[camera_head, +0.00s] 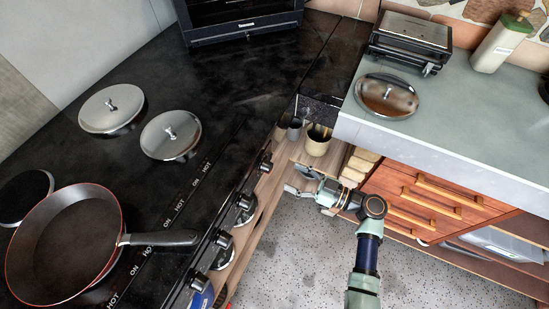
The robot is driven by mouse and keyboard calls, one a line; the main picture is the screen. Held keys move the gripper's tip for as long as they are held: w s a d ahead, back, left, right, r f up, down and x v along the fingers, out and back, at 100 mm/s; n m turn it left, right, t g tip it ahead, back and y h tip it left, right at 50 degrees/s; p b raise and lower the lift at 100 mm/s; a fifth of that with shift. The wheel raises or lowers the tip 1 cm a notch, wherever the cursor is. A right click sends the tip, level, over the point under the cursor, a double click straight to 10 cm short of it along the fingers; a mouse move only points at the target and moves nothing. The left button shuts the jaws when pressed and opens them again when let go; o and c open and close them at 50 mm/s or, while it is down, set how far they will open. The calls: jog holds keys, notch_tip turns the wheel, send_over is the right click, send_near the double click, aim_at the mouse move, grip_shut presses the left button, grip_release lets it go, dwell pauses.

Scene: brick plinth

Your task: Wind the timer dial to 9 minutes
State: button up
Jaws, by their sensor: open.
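Several dark knobs line the front edge of the black stove (200,225); one is the knob (264,160) nearest my gripper. I cannot tell which control, if any, is the timer dial, and no minute markings are readable. My gripper (297,179) is open, at the end of my arm reaching up from the bottom. It is in front of the gap between stove and counter, right of the knobs and apart from them as far as I can see. It appears empty.
A frying pan (77,242) sits on the stove, its handle towards the knobs. Two steel lids (112,108) (171,135) lie farther back. A cup (318,140) stands near the gripper. The counter (460,115) bears a toaster-like appliance (412,40) and another lid (387,96). Wooden drawers (430,198) are at right.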

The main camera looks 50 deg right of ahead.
aim_at(271, 169)
jog(key=x, duration=0.6)
jog(key=shift+w+a, duration=0.2)
jog(key=shift+a, duration=0.2)
jog(key=shift+w, duration=0.55)
jog(key=c, duration=1.2)
jog(key=shift+o, duration=0.2)
